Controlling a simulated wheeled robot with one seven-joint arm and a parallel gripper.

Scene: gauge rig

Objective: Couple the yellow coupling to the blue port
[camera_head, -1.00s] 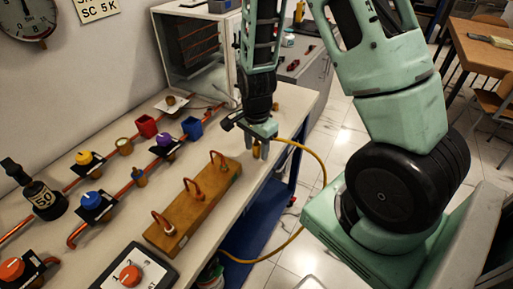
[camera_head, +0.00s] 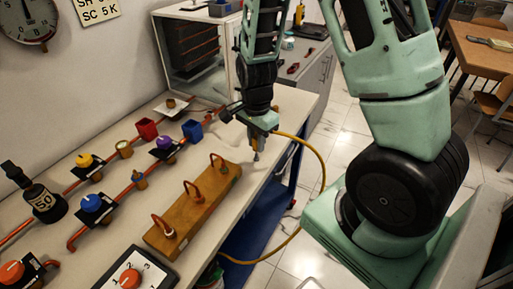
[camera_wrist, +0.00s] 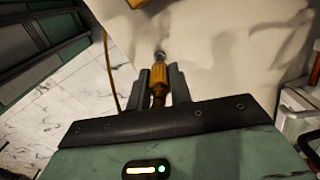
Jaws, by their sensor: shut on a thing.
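My gripper (camera_wrist: 160,84) is shut on the ribbed yellow coupling (camera_wrist: 158,74), which stands between the two grey fingers with a metallic tip at its far end. In the head view my gripper (camera_head: 257,147) points down over the bench, right of the wooden block; the coupling is mostly hidden there. A yellow hose (camera_head: 323,180) loops from the gripper to the right and down past the bench edge. A blue round-topped fitting (camera_head: 91,203) sits on a black plate at left. A blue square cup (camera_head: 192,131) stands farther back. I cannot tell which is the port.
A wooden block (camera_head: 205,205) with several copper loops lies between gripper and fittings. Yellow (camera_head: 84,160) and purple (camera_head: 164,142) fittings, a red cup (camera_head: 147,128) and copper pipes are behind. A black 5.0 weight (camera_head: 42,200) and a dial box (camera_head: 132,277) stand at left and front.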

